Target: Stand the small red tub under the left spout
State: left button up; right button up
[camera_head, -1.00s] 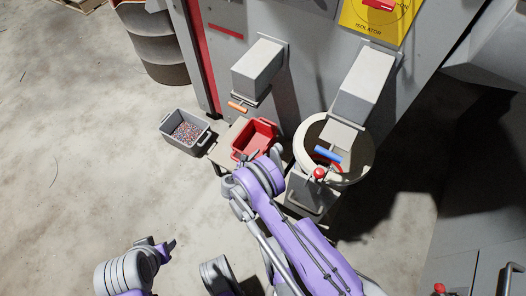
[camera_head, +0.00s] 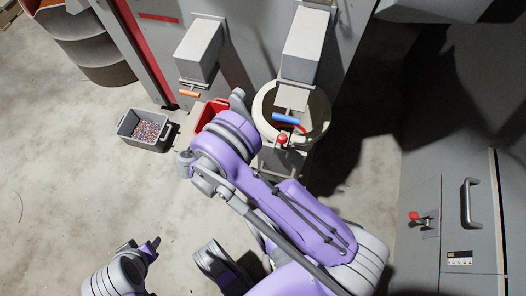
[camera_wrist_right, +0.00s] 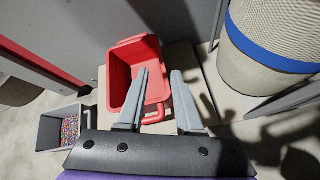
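The small red tub (camera_head: 203,116) stands on a low stand below the left spout (camera_head: 199,51), partly hidden by my right arm. In the right wrist view, the tub (camera_wrist_right: 124,67) looks empty, with a handle on its near side. My right gripper (camera_wrist_right: 159,73) is open, its two fingers apart over the tub's near edge, with the near handle between them in the picture. I cannot tell whether they touch it. The left spout has an orange handle (camera_head: 180,93). My left gripper (camera_head: 153,244) is at the lower left, away from the tub; its opening is unclear.
A grey bin (camera_head: 125,130) with coloured granules stands on the floor left of the tub. A round cream container (camera_head: 322,112) stands below the right spout (camera_head: 305,45), which has a blue handle (camera_head: 286,118). A grey cabinet (camera_head: 480,130) is at right.

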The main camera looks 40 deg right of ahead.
jog(key=s+d+r+m+g+y, duration=0.1)
jog(key=s+d+r+m+y, duration=0.1)
jog(key=s+r+m, duration=0.45)
jog(key=s+d+r+m+g+y, duration=0.15)
jog(key=s+r+m, duration=0.25)
jog(key=r, duration=0.6)
jog(key=s+r+m+y, duration=0.2)
jog(key=s+m, duration=0.3)
jog(key=s, duration=0.4)
jog(key=s+a+r+m+y, duration=0.1)
jog(key=s+r+m+y, duration=0.2)
jog(key=s+m, duration=0.2)
jog(key=s, duration=0.3)
jog(key=shift+s+a+m, duration=0.25)
jog(key=shift+s+m, duration=0.1)
jog(key=shift+s, duration=0.05)
